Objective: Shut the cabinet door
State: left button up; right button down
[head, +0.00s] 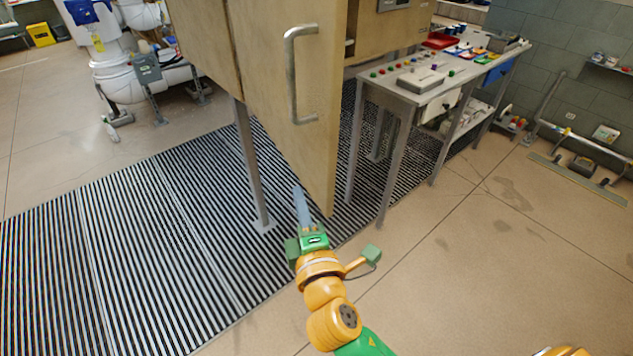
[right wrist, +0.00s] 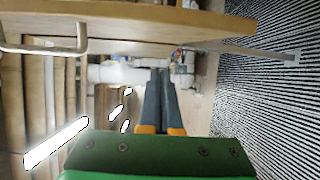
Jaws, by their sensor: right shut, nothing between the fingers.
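The cabinet (head: 205,40) is a light wooden box on metal legs. Its door (head: 270,90) stands open, swung out toward me, with its free edge on the right. A grey bar handle (head: 292,75) is fixed on the door face near that edge. My right gripper (head: 297,192) is shut and empty, with its fingers pointing up beside the door's lower part. I cannot tell whether they touch it. In the right wrist view the shut fingers (right wrist: 160,78) lie below the door panel (right wrist: 140,18), and the handle (right wrist: 45,45) is at the left. My left gripper is out of view.
A metal workbench (head: 430,80) with coloured buttons and trays stands right of the cabinet. A striped floor grating (head: 120,240) lies under and left of it. White pipework (head: 125,80) is at the back left. Bare tan floor (head: 500,250) is free at the right.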

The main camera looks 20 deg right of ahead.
aim_at(319, 187)
jog(key=d, duration=0.1)
jog(key=w+d, duration=0.1)
jog(key=d, duration=0.1)
jog(key=w+d, duration=0.1)
jog(key=shift+w+d, duration=0.15)
jog(key=shift+d, duration=0.1)
jog(key=shift+r, duration=0.1)
